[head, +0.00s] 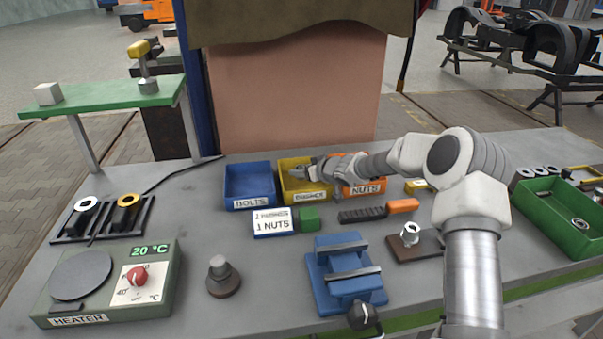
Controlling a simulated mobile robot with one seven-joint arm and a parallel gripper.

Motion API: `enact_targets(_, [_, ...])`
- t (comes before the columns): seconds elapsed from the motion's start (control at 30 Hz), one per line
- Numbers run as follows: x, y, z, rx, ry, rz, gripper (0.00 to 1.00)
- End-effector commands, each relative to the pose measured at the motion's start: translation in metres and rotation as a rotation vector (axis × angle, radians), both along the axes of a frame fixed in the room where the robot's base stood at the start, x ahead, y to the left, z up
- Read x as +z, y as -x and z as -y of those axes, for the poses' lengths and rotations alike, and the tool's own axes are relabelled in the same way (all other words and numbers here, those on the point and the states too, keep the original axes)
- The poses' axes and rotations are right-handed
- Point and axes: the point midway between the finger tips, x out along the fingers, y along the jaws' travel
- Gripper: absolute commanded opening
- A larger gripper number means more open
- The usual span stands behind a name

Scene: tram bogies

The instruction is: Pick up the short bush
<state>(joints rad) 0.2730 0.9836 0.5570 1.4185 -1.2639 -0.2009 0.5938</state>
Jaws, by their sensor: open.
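My arm reaches across the bench to the yellow bin (305,197), whose label is partly legible. My gripper (300,173) is over or inside this bin and small in the picture, with its jaws open. I cannot make out a short bush there; the bin's contents are mostly hidden by the gripper and the front wall. A sign card (272,222) in front of the bins has two lines, the lower reading "1 NUTS".
A blue BOLTS bin (249,188) and an orange NUTS bin (362,188) flank the yellow bin. A green block (309,218), a file (378,211) and a blue vise (345,273) stand in front. A heater (108,283) is left, a green tray (553,213) right.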

Motion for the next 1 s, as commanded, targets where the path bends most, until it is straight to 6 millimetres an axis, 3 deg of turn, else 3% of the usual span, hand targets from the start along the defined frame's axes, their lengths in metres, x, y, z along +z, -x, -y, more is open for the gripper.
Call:
enact_targets(0.17, [-0.0001, 0.0002, 0.0002, 0.0, 0.0, 0.0, 0.61])
enact_targets(0.5, [-0.0001, 0.0003, 0.0004, 0.0, 0.001, -0.001, 0.0])
enact_targets(1.0, [0.0084, 0.0, 0.0005, 0.0, -0.001, 0.0, 0.0])
